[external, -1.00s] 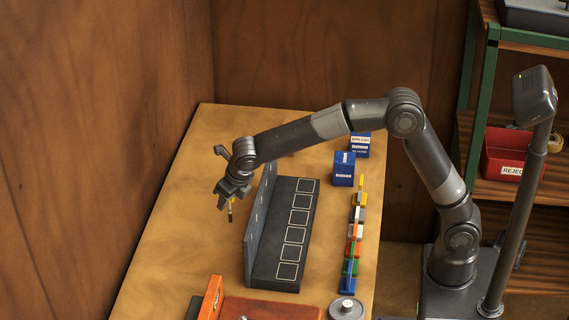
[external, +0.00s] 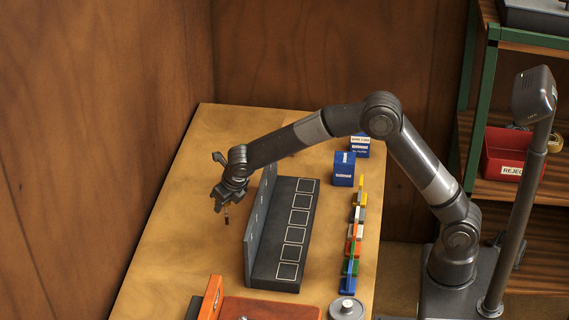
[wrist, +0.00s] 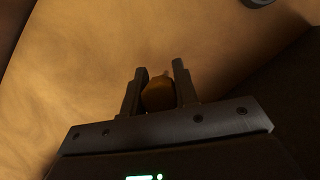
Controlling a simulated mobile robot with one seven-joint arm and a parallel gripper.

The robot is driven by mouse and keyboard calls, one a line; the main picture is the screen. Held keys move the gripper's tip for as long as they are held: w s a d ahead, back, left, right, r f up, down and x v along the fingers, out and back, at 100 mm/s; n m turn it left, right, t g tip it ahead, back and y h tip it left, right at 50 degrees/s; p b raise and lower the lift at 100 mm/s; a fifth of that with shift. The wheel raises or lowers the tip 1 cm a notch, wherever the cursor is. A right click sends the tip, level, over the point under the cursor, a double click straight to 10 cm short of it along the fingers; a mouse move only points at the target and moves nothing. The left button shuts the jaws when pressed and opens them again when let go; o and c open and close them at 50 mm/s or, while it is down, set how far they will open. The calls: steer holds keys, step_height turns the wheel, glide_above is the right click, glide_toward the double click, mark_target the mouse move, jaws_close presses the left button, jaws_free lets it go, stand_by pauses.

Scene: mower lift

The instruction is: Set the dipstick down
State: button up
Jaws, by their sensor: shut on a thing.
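My gripper (external: 224,199) is shut on the dipstick (external: 226,216) and holds it over the left part of the wooden table. The rest of the dipstick is hidden there.
A dark rack with several outlined squares (external: 293,236) and an upright back panel (external: 262,212) stands right of my gripper. Blue boxes (external: 344,170) and a row of coloured pieces (external: 352,250) stand farther right. The tabletop (external: 180,250) left and front of my gripper is clear.

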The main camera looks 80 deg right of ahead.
steer(key=shift+f, duration=0.85)
steer(key=o, duration=1)
steer(key=shift+f, duration=0.15)
steer(key=shift+c, duration=0.2)
